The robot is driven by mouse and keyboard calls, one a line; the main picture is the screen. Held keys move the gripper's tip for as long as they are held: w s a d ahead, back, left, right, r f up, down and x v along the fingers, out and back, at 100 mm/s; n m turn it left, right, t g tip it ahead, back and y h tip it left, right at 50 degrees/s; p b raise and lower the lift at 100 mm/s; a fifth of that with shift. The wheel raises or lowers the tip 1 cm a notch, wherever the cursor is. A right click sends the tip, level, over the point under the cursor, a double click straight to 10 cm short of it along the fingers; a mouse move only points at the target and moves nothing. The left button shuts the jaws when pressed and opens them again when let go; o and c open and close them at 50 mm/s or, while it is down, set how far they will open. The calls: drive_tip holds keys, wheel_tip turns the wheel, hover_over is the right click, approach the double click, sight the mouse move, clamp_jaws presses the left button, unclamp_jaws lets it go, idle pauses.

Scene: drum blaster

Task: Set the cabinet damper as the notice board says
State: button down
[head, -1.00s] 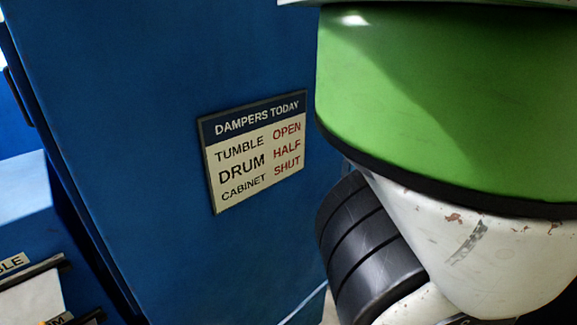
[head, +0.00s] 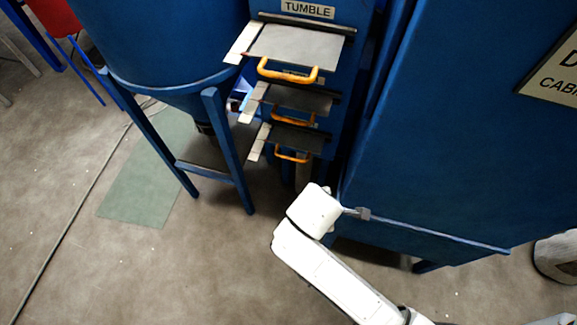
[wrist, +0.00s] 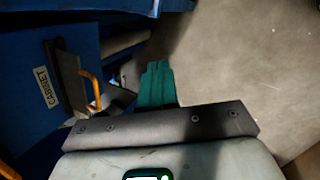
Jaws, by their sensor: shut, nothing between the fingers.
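The cabinet damper's dark plate (wrist: 68,82) and orange handle (wrist: 93,90) show at left in the wrist view, beside a CABINET label (wrist: 46,87). In the head view, the lowest damper plate (head: 297,138) sticks out of the blue housing, with its orange handle (head: 292,157) in front. My gripper (wrist: 157,80) has teal fingers closed together, empty, to the right of the handle and apart from it. In the head view my white wrist is below the dampers; the fingers are not clear there. The notice board (head: 560,82) is cut off at right; earlier it read CABINET SHUT.
The TUMBLE damper (head: 297,45) and a middle damper (head: 298,100) stick out above the lowest one. A blue stand (head: 228,150) is left of them, and a large blue cabinet (head: 450,130) right. Open floor (head: 150,270) lies in front.

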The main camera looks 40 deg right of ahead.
sight(298, 137)
drive_tip(key=w+a+n+t+h+b, duration=0.2)
drive_tip(key=w+a+n+t+h, duration=0.35)
drive_tip(key=w+n, duration=0.7)
drive_tip(key=w+d+f+n+g+y, duration=0.1)
drive_tip(key=w+d+f, duration=0.4)
drive_tip(key=d, duration=0.2)
drive_tip(key=shift+d+f+n, duration=0.15)
drive_tip(key=shift+d+n, duration=0.15)
drive_tip(key=shift+n, duration=0.05)
drive_tip(key=shift+w+y, duration=0.15)
drive_tip(key=shift+y, duration=0.1)
drive_tip(key=w+d, duration=0.1)
drive_tip(key=d, duration=0.1)
drive_tip(key=w+d+p, duration=0.1)
drive_tip(key=w+d, duration=0.1)
drive_tip(key=shift+w+d, duration=0.15)
drive_tip(key=shift+d, duration=0.15)
